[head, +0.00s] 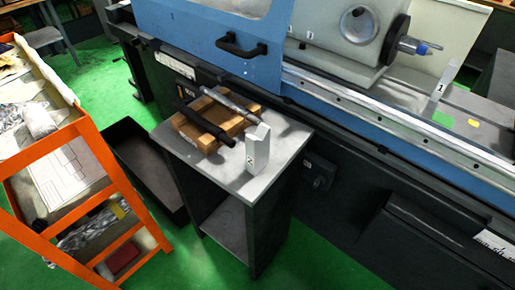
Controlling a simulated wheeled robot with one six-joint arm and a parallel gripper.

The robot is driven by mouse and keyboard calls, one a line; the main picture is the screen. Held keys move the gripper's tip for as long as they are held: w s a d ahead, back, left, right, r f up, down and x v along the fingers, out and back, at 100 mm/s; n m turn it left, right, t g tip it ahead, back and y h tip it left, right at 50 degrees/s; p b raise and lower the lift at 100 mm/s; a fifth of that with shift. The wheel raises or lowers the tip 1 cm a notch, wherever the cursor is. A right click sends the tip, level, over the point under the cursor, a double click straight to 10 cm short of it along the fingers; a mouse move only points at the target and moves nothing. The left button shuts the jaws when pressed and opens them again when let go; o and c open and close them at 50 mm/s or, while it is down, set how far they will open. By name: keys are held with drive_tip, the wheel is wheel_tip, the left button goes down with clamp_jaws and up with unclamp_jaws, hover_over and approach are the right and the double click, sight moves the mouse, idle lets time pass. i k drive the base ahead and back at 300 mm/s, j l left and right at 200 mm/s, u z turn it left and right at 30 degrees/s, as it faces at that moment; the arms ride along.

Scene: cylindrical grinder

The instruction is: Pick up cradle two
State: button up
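Cradle two (257,152) is a light grey metal block with a "2" on its front face. It stands upright near the right side of a small grey-topped stand (226,179). A similar block marked "1" (442,83) stands on the grinder bed at the upper right. My gripper is not in this view.
A wooden rack (208,138) holding dark and metallic bars sits beside cradle two on the stand, to its left. The blue grinder (210,40) rises behind. A black bin (143,165) and an orange shelf (75,205) stand to the left. Green floor (330,265) is open in front.

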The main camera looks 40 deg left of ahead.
sight(258, 146)
drive_tip(key=j+u, duration=0.15)
drive_tip(key=u, duration=0.25)
drive_tip(key=i+j+u, duration=0.1)
drive_tip(key=u, duration=0.35)
drive_tip(key=j+u, duration=0.1)
drive_tip(key=u, duration=0.3)
drive_tip(key=i, duration=0.05)
